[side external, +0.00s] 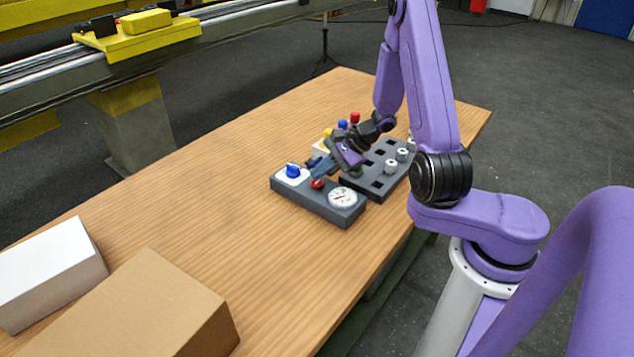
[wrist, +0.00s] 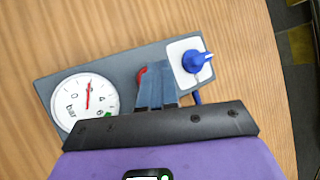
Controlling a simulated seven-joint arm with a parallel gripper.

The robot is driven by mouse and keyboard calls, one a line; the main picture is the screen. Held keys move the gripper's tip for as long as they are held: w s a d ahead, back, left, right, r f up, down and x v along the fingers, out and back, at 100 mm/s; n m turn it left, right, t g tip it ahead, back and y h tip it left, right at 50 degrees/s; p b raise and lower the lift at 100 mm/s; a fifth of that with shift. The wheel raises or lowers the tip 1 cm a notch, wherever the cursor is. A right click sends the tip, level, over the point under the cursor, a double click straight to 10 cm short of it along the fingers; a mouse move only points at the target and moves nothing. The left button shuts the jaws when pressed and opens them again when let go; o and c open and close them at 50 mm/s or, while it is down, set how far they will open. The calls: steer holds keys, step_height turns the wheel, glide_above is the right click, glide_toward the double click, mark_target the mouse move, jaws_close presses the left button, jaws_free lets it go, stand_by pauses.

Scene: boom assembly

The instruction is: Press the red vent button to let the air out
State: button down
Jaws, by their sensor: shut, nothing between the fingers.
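The red vent button (side external: 317,184) sits on a dark grey panel (side external: 320,200) on the wooden table, between a blue knob and a round gauge. In the wrist view only a red edge of the button (wrist: 141,74) shows beside my fingers, which hide the rest. My gripper (wrist: 155,80) is shut and empty, its blue-grey fingertips over the panel next to the button. In the side view my gripper (side external: 318,165) is just behind the button. I cannot tell whether the fingertips touch it. The gauge (wrist: 85,103) has a red needle pointing near the top of its dial.
The blue knob (wrist: 195,61) stands on a white plate close right of my fingers in the wrist view. A dark block with square holes and grey pegs (side external: 384,169) lies behind the panel. A white box (side external: 48,272) and a brown box (side external: 135,310) occupy the table's near left.

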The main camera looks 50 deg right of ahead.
mark_target(319, 183)
steer(key=shift+r, duration=0.25)
steer(key=shift+r, duration=2.45)
steer(key=shift+a, duration=0.1)
steer(key=shift+a+r, duration=0.1)
steer(key=shift+a, duration=0.15)
steer(key=s+a+r+n+g, duration=0.3)
steer(key=s+a+n+g, duration=0.1)
steer(key=a+n, duration=0.3)
steer(key=s+a+r+n+g, duration=0.2)
steer(key=s+a+n+g, duration=0.2)
steer(key=a+n, duration=0.3)
steer(key=s+d+r+n+h, duration=0.1)
steer(key=s+r+n+h, duration=0.1)
steer(key=s+n, duration=0.6)
steer(key=s+d+r+n+t+h, duration=0.1)
steer(key=s+d+r+n+h, duration=0.1)
steer(key=s+n, duration=0.7)
steer(key=shift+s+d+r+h, duration=0.15)
steer(key=shift+s+r+h, duration=0.1)
steer(key=shift+s+h, duration=0.75)
